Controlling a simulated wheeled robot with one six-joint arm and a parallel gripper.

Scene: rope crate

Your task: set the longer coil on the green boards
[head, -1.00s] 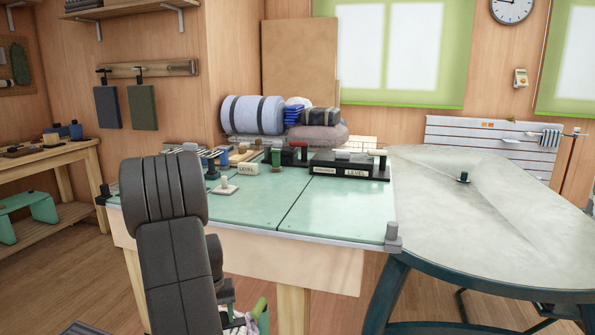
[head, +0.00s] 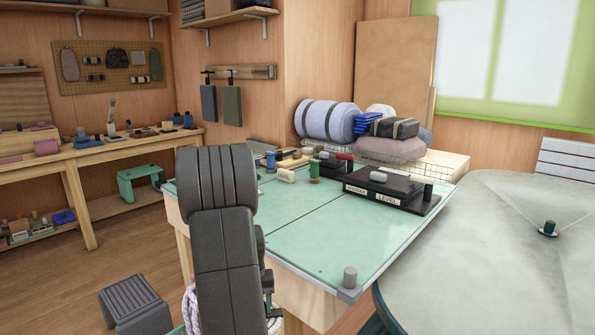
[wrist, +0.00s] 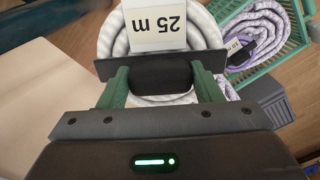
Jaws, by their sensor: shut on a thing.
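In the wrist view my gripper (wrist: 162,76) is shut on a white rope coil (wrist: 113,38) with a white tag (wrist: 157,22) reading "25 m", upside down in the picture. A purple-and-white coil (wrist: 264,30) with a smaller tag, too small to read surely, lies in a green crate (wrist: 222,9) at the upper right, apart from my gripper. In the head view the green boards (head: 330,235) form the tabletop, with a seam between them. My arm hides their near left part and most of my gripper. Some pale rope (head: 190,306) shows low beside my arm.
A black stand (head: 385,187) labelled "LEVEL", spools and small tools occupy the boards' far side. Rolled bundles (head: 328,120) lie behind. A grey clamp (head: 349,277) sits at the near corner. The boards' near middle is clear. A grey round table (head: 480,260) adjoins at right; a stool (head: 135,303) stands left.

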